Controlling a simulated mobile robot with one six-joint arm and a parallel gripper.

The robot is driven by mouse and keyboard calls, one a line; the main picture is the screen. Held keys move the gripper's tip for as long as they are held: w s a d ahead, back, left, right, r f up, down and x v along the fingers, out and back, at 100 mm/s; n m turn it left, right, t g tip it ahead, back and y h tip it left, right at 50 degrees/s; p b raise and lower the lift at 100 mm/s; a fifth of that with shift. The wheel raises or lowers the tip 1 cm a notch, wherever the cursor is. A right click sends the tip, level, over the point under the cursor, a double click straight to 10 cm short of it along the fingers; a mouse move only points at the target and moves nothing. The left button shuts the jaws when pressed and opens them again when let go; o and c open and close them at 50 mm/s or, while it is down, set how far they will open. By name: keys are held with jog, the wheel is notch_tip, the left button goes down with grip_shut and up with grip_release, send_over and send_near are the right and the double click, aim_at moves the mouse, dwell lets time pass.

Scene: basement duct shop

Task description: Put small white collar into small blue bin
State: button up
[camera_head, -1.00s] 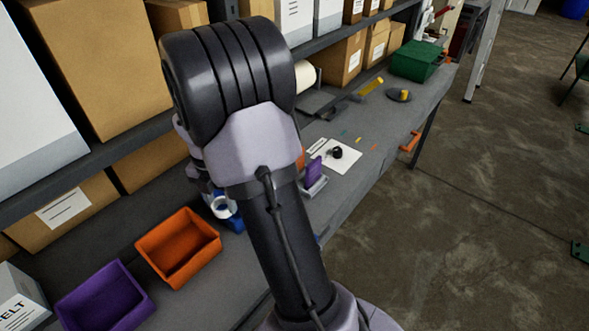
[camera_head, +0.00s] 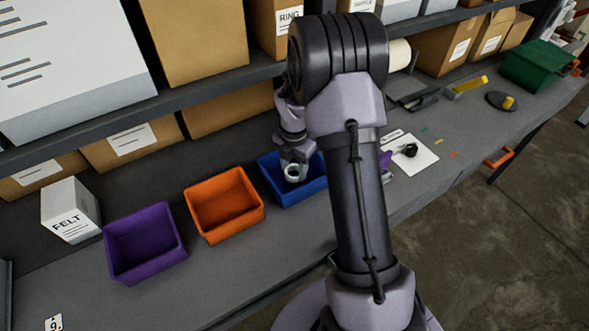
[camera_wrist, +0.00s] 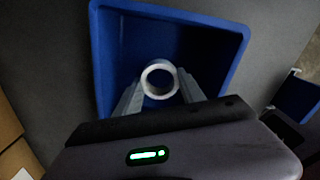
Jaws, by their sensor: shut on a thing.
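The small white collar (camera_wrist: 159,64) is a short ring, held between the two fingertips of my gripper (camera_wrist: 157,88) in the wrist view. In the head view the collar (camera_head: 293,172) shows at the end of my gripper (camera_head: 294,168). The small blue bin (camera_head: 272,185) stands on the bench, partly hidden by my arm. In the wrist view the bin's rim (camera_wrist: 240,60) surrounds the collar, which lies over the bin's opening. I cannot tell exactly how high the collar is above the bin floor.
An orange bin (camera_head: 191,207) and a purple bin (camera_head: 110,248) stand left of the blue bin. A white FELT box (camera_head: 70,212) is farther left. Boxes fill the shelf (camera_head: 200,93) behind. A white sheet (camera_head: 418,163) with a dark part lies to the right.

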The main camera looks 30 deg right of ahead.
jog(key=shift+f+b, duration=0.3)
jog(key=shift+f, duration=0.3)
jog(key=o, duration=1.3)
